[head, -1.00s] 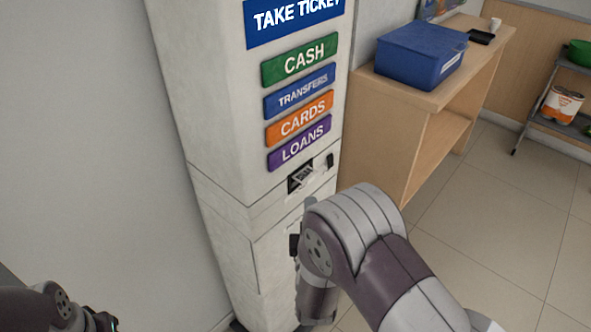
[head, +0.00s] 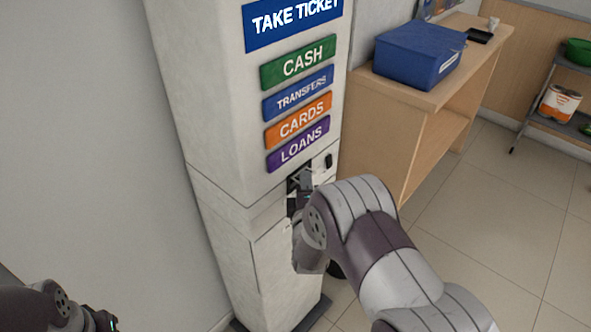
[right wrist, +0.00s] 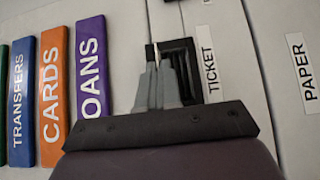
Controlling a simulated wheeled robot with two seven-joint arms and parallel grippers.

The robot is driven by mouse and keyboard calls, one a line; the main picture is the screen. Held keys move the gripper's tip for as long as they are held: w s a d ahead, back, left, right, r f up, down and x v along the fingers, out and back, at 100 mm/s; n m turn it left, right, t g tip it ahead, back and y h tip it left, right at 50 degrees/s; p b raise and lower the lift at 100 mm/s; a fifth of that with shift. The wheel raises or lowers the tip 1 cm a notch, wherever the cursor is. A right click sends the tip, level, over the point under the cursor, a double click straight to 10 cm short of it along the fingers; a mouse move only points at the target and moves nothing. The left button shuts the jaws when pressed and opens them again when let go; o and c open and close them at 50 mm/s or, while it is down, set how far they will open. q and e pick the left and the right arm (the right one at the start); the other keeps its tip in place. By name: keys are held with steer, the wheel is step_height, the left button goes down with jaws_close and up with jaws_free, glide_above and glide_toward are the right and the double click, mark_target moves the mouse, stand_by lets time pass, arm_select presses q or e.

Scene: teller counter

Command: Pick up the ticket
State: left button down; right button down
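The ticket machine (head: 225,130) is a tall off-white pillar with a blue TAKE TICKET sign. Its dark ticket slot (head: 293,183) is below the purple LOANS button, partly covered by my right gripper (head: 304,183). In the right wrist view, the grey fingers of the right gripper (right wrist: 166,75) reach in front of the black slot frame (right wrist: 205,72), next to the TICKET label. The fingers look close together. A thin pale sliver shows by their tips, but I cannot tell whether it is the ticket or whether they hold it. My left gripper (head: 103,322) is partly visible at the bottom left.
The machine's front has green, blue, orange and purple buttons (head: 298,122). A wooden counter (head: 415,120) with a blue box (head: 418,55) stands to the right. A shelf cart (head: 550,120) is farther back. The tiled floor on the right is clear.

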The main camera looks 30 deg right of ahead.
stand_by(0.4)
steer(key=s+d, duration=0.3)
steer(key=s, duration=0.5)
steer(key=s+d+b, duration=0.1)
steer(key=s+d, duration=0.3)
steer(key=s, duration=0.4)
steer(key=shift+s+b, duration=0.3)
steer(key=shift+r, duration=0.1)
steer(key=s+d, duration=0.2)
steer(key=s, duration=0.4)
steer(key=shift+s+d, duration=0.25)
steer(key=shift+d, duration=0.05)
steer(key=shift+w, duration=0.1)
